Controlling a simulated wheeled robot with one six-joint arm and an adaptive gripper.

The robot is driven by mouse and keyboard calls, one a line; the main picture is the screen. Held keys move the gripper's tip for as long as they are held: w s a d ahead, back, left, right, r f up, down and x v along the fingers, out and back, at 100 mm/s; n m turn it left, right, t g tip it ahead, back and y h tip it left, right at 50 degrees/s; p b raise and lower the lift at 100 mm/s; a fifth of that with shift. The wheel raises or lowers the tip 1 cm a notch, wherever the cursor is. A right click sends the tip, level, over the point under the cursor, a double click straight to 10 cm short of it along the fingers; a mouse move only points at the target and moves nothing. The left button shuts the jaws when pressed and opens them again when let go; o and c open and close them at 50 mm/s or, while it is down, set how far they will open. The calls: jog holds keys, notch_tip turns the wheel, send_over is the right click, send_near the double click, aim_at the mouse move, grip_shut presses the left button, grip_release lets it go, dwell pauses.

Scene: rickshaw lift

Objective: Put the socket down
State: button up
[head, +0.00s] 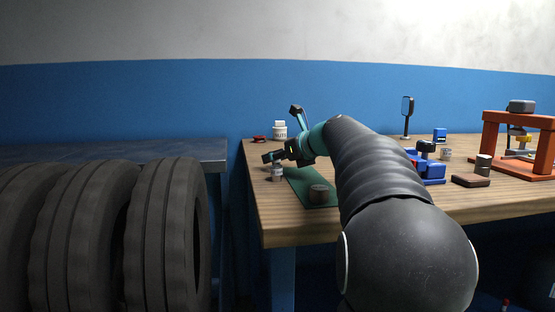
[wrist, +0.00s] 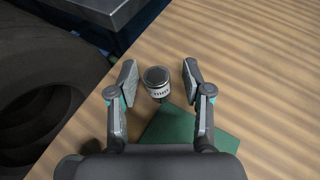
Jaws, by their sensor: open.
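The socket (wrist: 157,82), a grey metal cylinder with a dark open top and a pale lettered band, stands upright on the bare wooden bench top (wrist: 225,60) beside the green mat (wrist: 190,130). In the head view the socket (head: 277,173) is at the bench's left end, just left of the mat (head: 300,182). My gripper (wrist: 159,68) is open, with one finger on each side of the socket and a visible gap at both sides. In the head view my gripper (head: 273,156) is just above the socket and partly hides its top.
A dark cup-like cylinder (head: 319,194) stands on the mat. A white labelled jar (head: 280,131) and a small red item (head: 259,139) are behind my gripper. Blue tools (head: 430,170) and an orange press frame (head: 522,142) stand farther right. Large tyres (head: 165,230) are left of the bench.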

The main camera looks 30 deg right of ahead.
jog(key=p+v, duration=0.1)
jog(key=v, duration=1.1)
dwell(0.9)
